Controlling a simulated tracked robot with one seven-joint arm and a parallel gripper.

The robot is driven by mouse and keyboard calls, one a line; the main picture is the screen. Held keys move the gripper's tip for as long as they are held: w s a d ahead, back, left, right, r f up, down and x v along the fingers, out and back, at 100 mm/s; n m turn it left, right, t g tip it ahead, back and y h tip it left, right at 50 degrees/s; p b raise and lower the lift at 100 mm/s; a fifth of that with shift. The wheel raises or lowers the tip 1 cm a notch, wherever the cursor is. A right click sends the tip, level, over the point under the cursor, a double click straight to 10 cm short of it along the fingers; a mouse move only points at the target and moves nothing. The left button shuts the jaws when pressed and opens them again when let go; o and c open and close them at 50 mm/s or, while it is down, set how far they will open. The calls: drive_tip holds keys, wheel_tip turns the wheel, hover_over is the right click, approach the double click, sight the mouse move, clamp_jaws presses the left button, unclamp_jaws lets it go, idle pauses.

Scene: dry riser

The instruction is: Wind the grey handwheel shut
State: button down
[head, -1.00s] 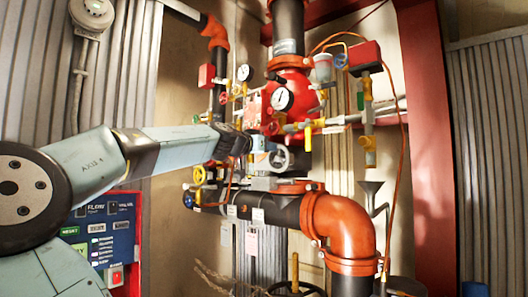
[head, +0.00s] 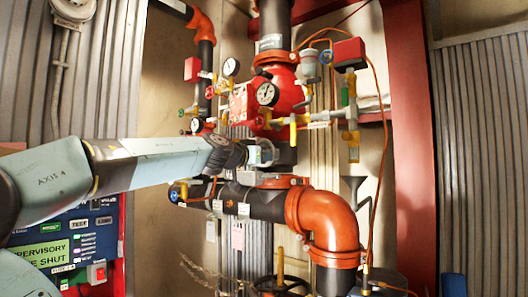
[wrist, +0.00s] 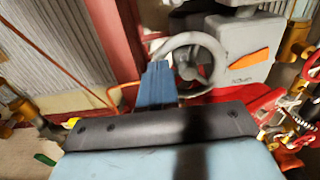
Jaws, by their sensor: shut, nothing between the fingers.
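The grey handwheel (wrist: 221,62) is a spoked ring in front of a grey housing (wrist: 246,48) with an orange marker, in the upper middle of the wrist view. My gripper (wrist: 158,78) shows as a narrow blue finger shape, shut and empty, overlapping the left part of the wheel. Whether it touches the rim or a spoke cannot be told. In the head view my gripper (head: 248,155) is at the left side of the small grey wheel (head: 269,152), above the dark horizontal pipe, and partly hides it.
A red valve body with gauges (head: 267,94) stands above the wheel. An orange elbow (head: 325,222) is below right. A red post (head: 408,140) rises at right. A control panel (head: 70,240) is at lower left. Thin tubing and small valves crowd around.

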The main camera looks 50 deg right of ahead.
drive_tip(key=shift+w+d+f, duration=0.1)
drive_tip(key=shift+w+f, duration=0.2)
drive_tip(key=shift+f, duration=0.3)
drive_tip(key=shift+w+f, duration=0.3)
drive_tip(key=shift+f, duration=0.3)
drive_tip(key=w+a+r, duration=0.4)
drive_tip(key=w+r, duration=0.1)
drive_tip(key=shift+w+a, duration=0.2)
drive_tip(key=shift+w, duration=0.05)
idle(0.4)
idle(0.4)
